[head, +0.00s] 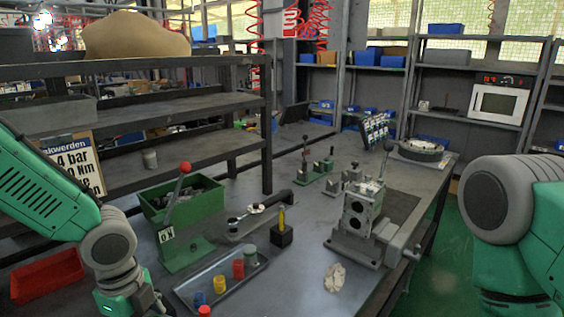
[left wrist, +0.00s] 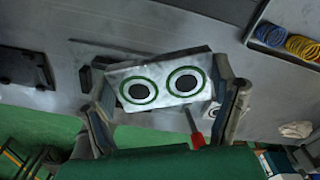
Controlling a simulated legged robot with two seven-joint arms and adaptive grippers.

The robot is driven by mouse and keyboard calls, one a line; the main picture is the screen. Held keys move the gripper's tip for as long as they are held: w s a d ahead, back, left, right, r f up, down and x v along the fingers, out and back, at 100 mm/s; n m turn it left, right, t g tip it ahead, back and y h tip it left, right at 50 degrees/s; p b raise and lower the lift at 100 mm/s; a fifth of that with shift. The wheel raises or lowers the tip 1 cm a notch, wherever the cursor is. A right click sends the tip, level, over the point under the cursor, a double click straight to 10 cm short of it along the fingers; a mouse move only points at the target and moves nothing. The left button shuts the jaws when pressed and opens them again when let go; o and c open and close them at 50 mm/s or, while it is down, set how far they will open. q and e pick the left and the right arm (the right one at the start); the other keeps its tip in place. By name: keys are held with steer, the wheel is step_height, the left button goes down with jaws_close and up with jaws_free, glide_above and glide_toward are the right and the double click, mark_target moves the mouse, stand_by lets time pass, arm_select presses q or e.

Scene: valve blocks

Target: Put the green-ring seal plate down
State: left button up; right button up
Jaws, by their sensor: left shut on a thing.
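The seal plate (left wrist: 158,73) is a pale metal block face with two green rings around dark holes. It shows in the left wrist view. My left gripper (left wrist: 155,68) is shut on it, one finger at each short end, and the plate is slightly tilted. Whether it touches the grey table (left wrist: 150,22) behind it I cannot tell. In the head view my left arm comes in at the lower left, and its fingers and the plate are out of frame. My right arm shows at the right edge of the head view, but its gripper is not in view.
A tray (head: 222,281) holds blue, yellow and red ring stacks. A metal valve block (head: 358,214) stands in a vise, with a pale crumpled cloth (head: 334,278) nearby. A green lever press (head: 184,250) and green bin (head: 182,198) stand left. A red-handled tool (left wrist: 194,128) shows below the plate.

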arm_select(q)
steer(key=n, duration=0.1)
steer(key=d+n, duration=0.1)
steer(key=n, duration=0.1)
steer(key=s+n, duration=0.1)
steer(key=n, duration=0.1)
steer(key=shift+d+f, duration=0.3)
steer(key=shift+d, duration=0.1)
steer(key=n, duration=0.3)
steer(key=s+n, duration=0.1)
steer(key=shift+d+f+n, duration=0.3)
steer(key=shift+d+f, duration=0.05)
steer(key=n, duration=0.4)
steer(key=s+f+n+b, duration=0.1)
steer(key=n, duration=0.1)
steer(key=shift+d, duration=0.1)
steer(key=n, duration=0.3)
steer(key=d+n, duration=0.1)
steer(key=n, duration=0.1)
steer(key=shift+s+f, duration=0.25)
steer(key=shift+s, duration=0.15)
steer(key=shift+a, duration=0.1)
